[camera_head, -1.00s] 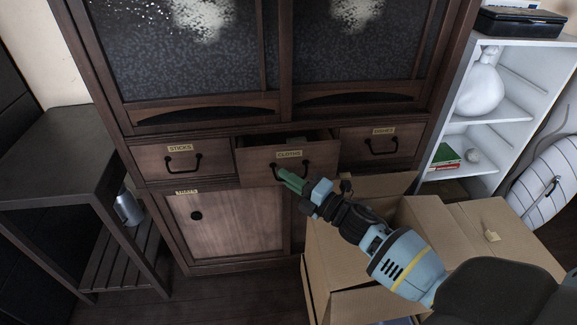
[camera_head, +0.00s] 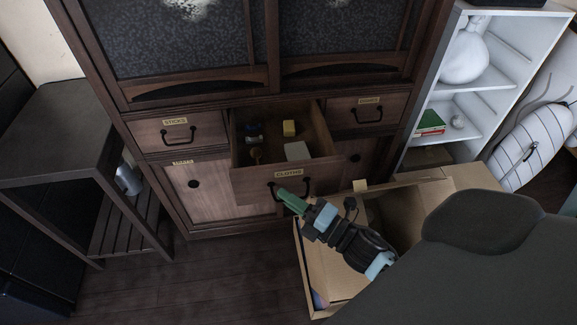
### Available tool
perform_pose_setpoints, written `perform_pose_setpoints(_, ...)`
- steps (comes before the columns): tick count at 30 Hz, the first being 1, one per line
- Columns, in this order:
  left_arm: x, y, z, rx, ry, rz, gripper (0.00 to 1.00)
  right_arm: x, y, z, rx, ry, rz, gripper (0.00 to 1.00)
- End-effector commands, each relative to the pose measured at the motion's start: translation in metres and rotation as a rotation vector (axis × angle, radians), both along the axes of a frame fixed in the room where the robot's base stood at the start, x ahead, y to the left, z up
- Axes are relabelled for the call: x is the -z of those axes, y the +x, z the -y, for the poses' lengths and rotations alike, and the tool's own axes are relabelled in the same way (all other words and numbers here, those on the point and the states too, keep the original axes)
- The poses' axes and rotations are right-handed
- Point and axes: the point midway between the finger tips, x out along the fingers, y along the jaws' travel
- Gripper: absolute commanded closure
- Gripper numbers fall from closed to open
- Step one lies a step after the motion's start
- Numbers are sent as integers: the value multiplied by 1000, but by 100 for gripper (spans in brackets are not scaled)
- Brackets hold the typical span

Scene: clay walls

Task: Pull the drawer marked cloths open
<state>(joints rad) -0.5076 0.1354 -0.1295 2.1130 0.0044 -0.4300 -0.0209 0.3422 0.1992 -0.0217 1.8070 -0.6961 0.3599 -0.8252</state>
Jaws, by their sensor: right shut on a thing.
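The drawer marked cloths (camera_head: 246,186) is in the middle of the dark wooden cabinet. It stands well out from the cabinet front, and its inside shows. A yellow block, a pale flat block and small dark items lie in it. Its black handle is on the front below the label and is partly covered by my gripper. My right gripper (camera_head: 284,197), with green fingers, is shut on this handle. My left gripper is not in view.
Closed drawers marked sticks (camera_head: 179,132) and another label (camera_head: 368,113) flank it. An open cardboard box (camera_head: 318,271) stands close below my right arm. A dark side table (camera_head: 62,128) is left, a white shelf (camera_head: 455,130) right. Floor at front left is clear.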

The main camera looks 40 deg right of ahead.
Motion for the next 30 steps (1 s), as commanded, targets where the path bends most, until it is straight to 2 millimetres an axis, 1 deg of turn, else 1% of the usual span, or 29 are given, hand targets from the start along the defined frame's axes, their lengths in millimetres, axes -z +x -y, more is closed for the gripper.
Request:
perform_pose_setpoints(8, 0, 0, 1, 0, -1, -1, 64, 0, -1, -1, -3, -1, 0, 100)
perform_pose_setpoints(9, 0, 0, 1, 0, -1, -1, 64, 0, -1, -1, -3, -1, 0, 89)
perform_pose_setpoints(13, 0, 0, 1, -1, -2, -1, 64, 0, 0, 0, -2, 0, 0, 72)
perform_pose_setpoints(23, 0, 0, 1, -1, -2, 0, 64, 1, -3, 1, -1, 0, -1, 72)
perform_pose_setpoints(26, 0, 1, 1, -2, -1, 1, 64, 3, -12, 4, 0, 0, -3, 72)
perform_pose_setpoints(30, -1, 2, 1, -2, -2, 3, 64, 6, -32, 11, 0, 2, -4, 72)
